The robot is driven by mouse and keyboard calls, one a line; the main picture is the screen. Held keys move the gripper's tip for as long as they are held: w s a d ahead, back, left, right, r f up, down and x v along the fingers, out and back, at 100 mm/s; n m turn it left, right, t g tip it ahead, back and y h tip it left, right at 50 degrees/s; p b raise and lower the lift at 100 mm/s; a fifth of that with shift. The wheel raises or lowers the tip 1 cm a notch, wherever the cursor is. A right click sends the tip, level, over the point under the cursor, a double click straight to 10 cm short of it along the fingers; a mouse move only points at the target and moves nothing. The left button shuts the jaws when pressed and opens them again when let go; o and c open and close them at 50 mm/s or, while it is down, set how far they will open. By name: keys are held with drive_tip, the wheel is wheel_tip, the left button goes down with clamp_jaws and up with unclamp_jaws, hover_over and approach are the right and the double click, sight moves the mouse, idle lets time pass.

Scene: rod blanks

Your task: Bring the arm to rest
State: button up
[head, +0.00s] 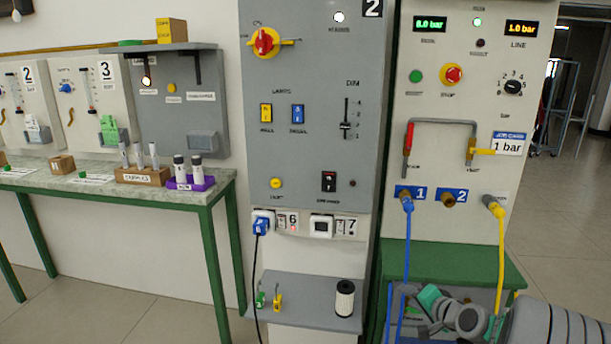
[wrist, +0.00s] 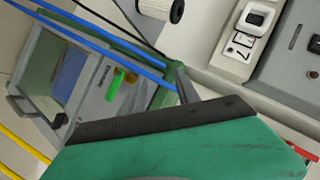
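My arm shows at the lower right of the head view, folded low in front of the green bench (head: 450,262). My gripper (head: 432,312) seems to be among the grey and green parts there, partly overlapped by my own links, and I see nothing clearly held. In the wrist view a large green part with a black edge, which looks like part of my gripper (wrist: 170,135), fills the bottom. Its fingertips cannot be told apart, so its opening is unclear.
A blue hose (head: 407,250) and a yellow hose (head: 499,260) hang from the right panel close to my arm. A grey shelf (head: 310,312) carries a dark-and-white cylinder (head: 345,298) and small green and yellow pieces. Open floor lies at the far right.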

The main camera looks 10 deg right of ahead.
drive_tip(key=s+a+r+n+g+p, duration=0.2)
drive_tip(key=s+a+r+n+p, duration=0.1)
drive_tip(key=a+r, duration=0.3)
drive_tip(key=s+a+r+n+g+p, duration=0.2)
drive_tip(key=s+a+r+p, duration=0.15)
drive_tip(key=a, duration=0.35)
drive_tip(key=s+a+r+n+g+h+p, duration=0.1)
drive_tip(key=s+a+r+n+g+p, duration=0.1)
drive_tip(key=s, duration=0.7)
drive_tip(key=s+a+r+n+g+h+p, duration=0.1)
drive_tip(key=s+a+r+n+g+p, duration=0.2)
drive_tip(key=s+a+r+p, duration=0.2)
drive_tip(key=s+a+r, duration=0.1)
drive_tip(key=s+r, duration=0.2)
drive_tip(key=s, duration=0.2)
drive_tip(key=shift+s+a+r, duration=0.15)
drive_tip(key=shift+a, duration=0.05)
